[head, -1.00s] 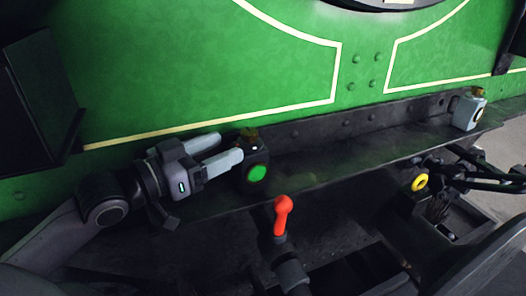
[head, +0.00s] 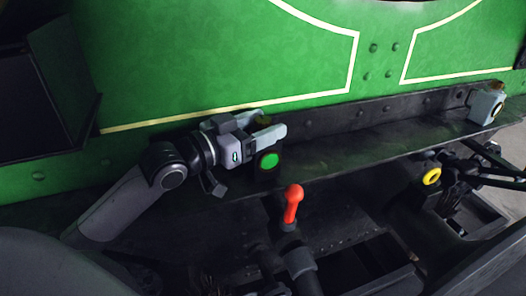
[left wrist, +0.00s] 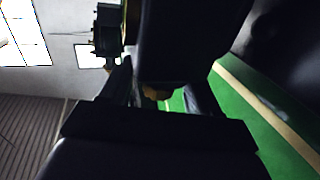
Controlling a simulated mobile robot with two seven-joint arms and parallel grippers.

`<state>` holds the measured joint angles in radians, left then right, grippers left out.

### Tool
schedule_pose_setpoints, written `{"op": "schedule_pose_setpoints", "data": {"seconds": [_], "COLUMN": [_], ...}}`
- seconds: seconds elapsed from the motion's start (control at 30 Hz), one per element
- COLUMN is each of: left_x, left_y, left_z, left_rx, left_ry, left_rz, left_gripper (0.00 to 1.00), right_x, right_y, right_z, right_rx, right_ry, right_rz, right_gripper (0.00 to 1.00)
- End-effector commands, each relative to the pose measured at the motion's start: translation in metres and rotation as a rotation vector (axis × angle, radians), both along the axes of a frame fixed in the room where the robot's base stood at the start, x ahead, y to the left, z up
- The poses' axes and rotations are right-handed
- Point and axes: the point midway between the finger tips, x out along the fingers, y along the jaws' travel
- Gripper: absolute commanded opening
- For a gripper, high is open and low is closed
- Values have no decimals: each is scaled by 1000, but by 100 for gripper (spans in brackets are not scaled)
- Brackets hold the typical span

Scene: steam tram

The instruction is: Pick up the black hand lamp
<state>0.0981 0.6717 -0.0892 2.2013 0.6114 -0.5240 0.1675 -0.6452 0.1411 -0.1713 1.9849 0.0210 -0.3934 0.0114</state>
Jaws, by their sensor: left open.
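The black hand lamp (head: 267,171) is a small dark box with a round green lens and a brass-coloured top. It stands upright on the dark ledge below the green panel. My left gripper (head: 273,129) is at the upper part of the lamp, its pale fingers open and seemingly on either side of it. The fingers partly cover the lamp's top in the head view. In the left wrist view the lamp (left wrist: 185,40) is a large dark block, with a bit of brass near the fingers. Contact cannot be told. My right gripper is not in view.
A pale grey lamp (head: 486,104) stands at the ledge's right end. A red-handled lever (head: 292,203) rises just in front and right of the black lamp. A yellow ring (head: 431,176) sits lower right. The ledge (head: 370,146) is clear between the lamps.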

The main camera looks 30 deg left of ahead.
Motion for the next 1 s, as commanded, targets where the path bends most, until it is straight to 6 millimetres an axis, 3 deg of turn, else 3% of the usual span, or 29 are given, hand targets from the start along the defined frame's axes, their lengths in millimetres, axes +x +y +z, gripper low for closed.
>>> {"op": "schedule_pose_setpoints", "data": {"seconds": [0.33,0.5,0.53,0.87,1.0], "left_x": [4,4,4,3,4], "left_y": [-2,-2,-2,-2,-2], "left_z": [0,0,0,3,17], "left_rx": [2,2,2,1,1], "left_ry": [0,-1,-1,-7,-12], "left_rz": [0,0,0,-1,-1], "left_gripper": [58,3,0,0,0], "right_x": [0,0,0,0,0], "right_y": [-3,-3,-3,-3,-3], "right_z": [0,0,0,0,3], "right_rx": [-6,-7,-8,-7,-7], "right_ry": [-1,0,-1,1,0], "right_rz": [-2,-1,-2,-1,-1], "right_gripper": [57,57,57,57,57]}}
